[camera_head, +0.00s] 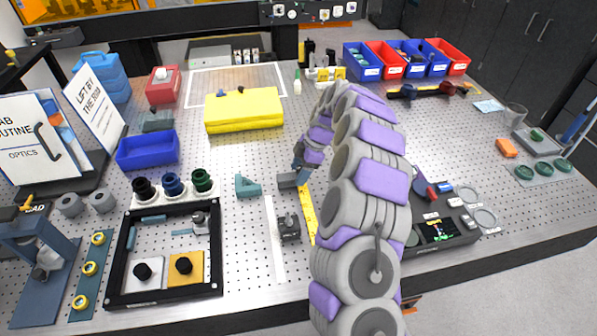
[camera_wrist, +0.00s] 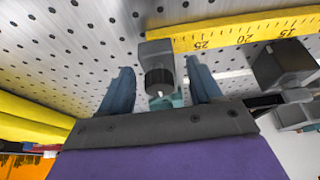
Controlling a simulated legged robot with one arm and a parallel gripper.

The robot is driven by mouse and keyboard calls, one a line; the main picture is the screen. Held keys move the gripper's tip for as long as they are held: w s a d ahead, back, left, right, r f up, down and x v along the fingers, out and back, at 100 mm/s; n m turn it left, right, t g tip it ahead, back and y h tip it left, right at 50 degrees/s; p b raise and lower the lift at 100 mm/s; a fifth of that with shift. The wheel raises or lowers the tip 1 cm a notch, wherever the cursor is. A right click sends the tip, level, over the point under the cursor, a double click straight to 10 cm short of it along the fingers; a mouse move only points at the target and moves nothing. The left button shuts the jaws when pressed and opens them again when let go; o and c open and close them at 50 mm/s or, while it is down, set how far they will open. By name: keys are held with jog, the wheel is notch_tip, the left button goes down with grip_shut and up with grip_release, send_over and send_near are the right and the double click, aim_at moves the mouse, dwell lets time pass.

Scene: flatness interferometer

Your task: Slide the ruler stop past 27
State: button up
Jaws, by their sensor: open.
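The yellow ruler (camera_head: 308,212) lies on the perforated metal table, left of my arm. In the wrist view the ruler (camera_wrist: 250,28) crosses the upper right, with 25, 20 and 15 readable. A grey block with a dark round knob (camera_wrist: 157,62), apparently the stop, sits at the ruler's end beyond 25; its exact reading is hidden. In the head view this block (camera_head: 287,181) is at the ruler's far end. My gripper (camera_wrist: 159,68) is open, with one blue finger on each side of the knob; finger contact cannot be told. It also shows in the head view (camera_head: 300,176).
A dark clamp-like block (camera_head: 289,228) stands left of the ruler, nearer the front edge. A teal angle piece (camera_head: 247,186) lies left of the stop. A yellow pad (camera_head: 243,109) lies farther back. A dark device (camera_head: 437,230) is right of my arm.

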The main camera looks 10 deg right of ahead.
jog(key=p+v, duration=0.3)
jog(key=v, duration=1.3)
jog(key=shift+d+r, duration=0.2)
jog(key=s+a+r+m+g, duration=0.1)
jog(key=s+a+r+m, duration=0.25)
jog(key=s+a, duration=0.4)
jog(key=s+a+r+m, duration=0.3)
jog(key=s+a+r, duration=0.2)
jog(key=s, duration=0.6)
jog(key=s+d+f+m+h, duration=0.1)
jog(key=s+f+m, duration=0.1)
jog(key=s, duration=0.7)
jog(key=s+d+f+m+h, duration=0.1)
jog(key=s+f+m+h, duration=0.1)
jog(key=s+m, duration=0.3)
jog(key=s+d+f+m+g+h, duration=0.1)
jog(key=s+m, duration=0.3)
jog(key=s, duration=1)
jog(key=shift+f, duration=0.65)
